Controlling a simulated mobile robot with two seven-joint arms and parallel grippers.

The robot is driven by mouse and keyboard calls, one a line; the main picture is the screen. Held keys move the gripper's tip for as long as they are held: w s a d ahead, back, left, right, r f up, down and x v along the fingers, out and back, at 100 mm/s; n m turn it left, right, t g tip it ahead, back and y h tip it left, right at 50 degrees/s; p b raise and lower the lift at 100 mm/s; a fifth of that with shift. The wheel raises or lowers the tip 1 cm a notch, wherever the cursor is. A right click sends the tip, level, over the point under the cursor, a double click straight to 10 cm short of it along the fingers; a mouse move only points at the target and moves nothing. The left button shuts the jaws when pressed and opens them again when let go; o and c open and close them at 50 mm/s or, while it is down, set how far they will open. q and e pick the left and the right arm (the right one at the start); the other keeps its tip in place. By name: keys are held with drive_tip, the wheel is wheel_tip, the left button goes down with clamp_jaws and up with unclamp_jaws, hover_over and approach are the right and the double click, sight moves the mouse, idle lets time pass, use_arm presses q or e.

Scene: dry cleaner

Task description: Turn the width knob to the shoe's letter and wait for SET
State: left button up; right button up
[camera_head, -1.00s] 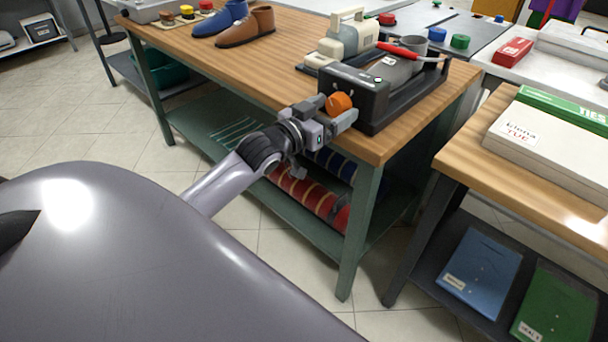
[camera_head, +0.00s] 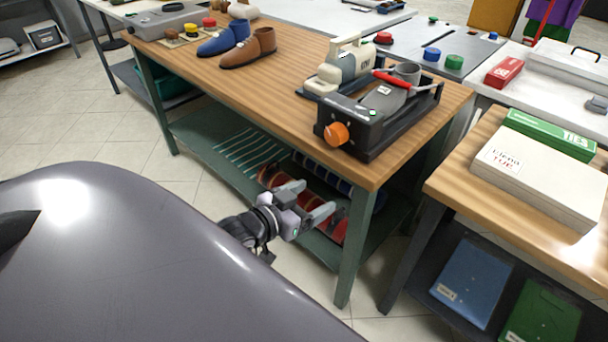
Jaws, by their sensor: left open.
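The orange width knob (camera_head: 335,134) is on the front face of a black machine (camera_head: 368,140) at the front edge of the wooden bench. A small green light (camera_head: 372,113) shows on the machine's top; any text there is too small to read. A brown shoe (camera_head: 249,48) and a blue shoe (camera_head: 226,38) stand on the bench to the left; no letter is legible on them. My left gripper (camera_head: 312,198) is open and empty, below and apart from the knob, in front of the lower shelf. My right gripper is not in view.
The wooden bench (camera_head: 280,80) has clear room between the shoes and machine. A cream device (camera_head: 345,66) and a red-handled tool (camera_head: 392,79) are beside or on the machine. Rolls (camera_head: 272,177) lie on the lower shelf. A second table holds a white box (camera_head: 530,178).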

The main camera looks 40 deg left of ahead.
use_arm(q)
drive_tip(key=s+d+f+m+g+p, duration=0.1)
drive_tip(key=s+d+f+g+p, duration=0.2)
drive_tip(key=s+d+p, duration=0.6)
drive_tip(key=s+g, duration=0.1)
drive_tip(key=s, duration=0.3)
drive_tip(key=shift+d+f, duration=0.2)
drive_tip(key=shift+s+d+f+h, duration=0.25)
drive_tip(key=shift+s+h, duration=0.05)
drive_tip(key=shift+s, duration=0.15)
drive_tip(key=shift+g, duration=0.3)
idle(2.4)
